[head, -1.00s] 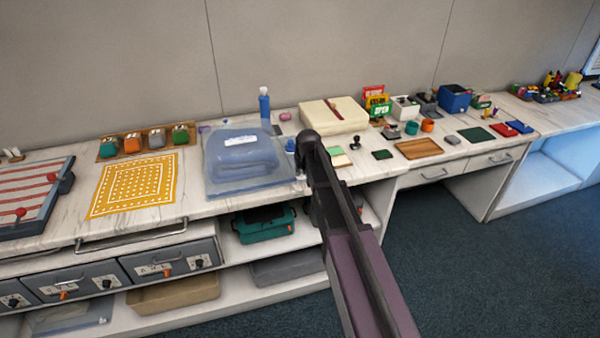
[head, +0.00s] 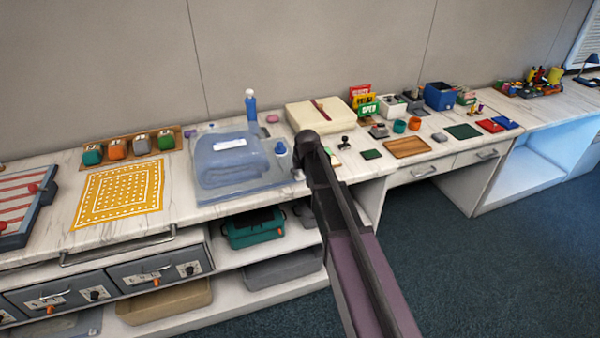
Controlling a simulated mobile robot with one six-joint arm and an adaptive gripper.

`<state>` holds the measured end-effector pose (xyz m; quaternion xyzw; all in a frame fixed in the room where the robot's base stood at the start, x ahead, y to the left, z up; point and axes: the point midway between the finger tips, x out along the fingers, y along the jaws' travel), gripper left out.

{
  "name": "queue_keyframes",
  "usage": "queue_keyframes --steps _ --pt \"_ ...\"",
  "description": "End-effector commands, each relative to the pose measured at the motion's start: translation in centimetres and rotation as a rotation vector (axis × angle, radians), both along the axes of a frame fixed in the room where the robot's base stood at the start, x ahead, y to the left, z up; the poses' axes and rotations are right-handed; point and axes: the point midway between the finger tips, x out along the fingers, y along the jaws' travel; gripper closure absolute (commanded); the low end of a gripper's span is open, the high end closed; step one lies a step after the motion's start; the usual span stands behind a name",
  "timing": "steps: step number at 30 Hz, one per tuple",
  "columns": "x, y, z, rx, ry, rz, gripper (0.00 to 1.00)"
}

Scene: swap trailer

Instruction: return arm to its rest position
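My arm rises from the bottom right of the head view, with a purple link and a dark rounded joint at its upper end. That joint overlaps the counter edge in the picture. No gripper fingers show, and I cannot see anything held. The arm hides a small part of the counter and the shelf unit behind it.
The marble counter (head: 180,223) holds a clear bag with blue cloth (head: 235,165), a yellow patterned mat (head: 119,195), a blue bottle (head: 251,106) and a cream box (head: 320,114). Grey drawers (head: 155,272) and shelves are below. Blue carpet (head: 470,270) is clear at right.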

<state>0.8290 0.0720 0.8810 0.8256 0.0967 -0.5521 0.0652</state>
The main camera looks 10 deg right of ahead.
Motion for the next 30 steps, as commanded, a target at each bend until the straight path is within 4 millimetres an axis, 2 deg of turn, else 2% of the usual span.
queue_keyframes --steps 12,17,20,23,30 --pt "0.0 0.1 0.0 0.001 0.000 0.000 0.49" --pt "-1.8 -0.5 0.2 -0.001 0.020 -0.011 0.49" --pt "-4.1 -1.2 0.5 -0.003 0.049 -0.027 0.49" --pt "-7.5 -2.1 0.8 -0.008 0.092 -0.050 0.49" --pt "-18.7 -4.9 2.1 -0.024 0.237 -0.134 0.49"
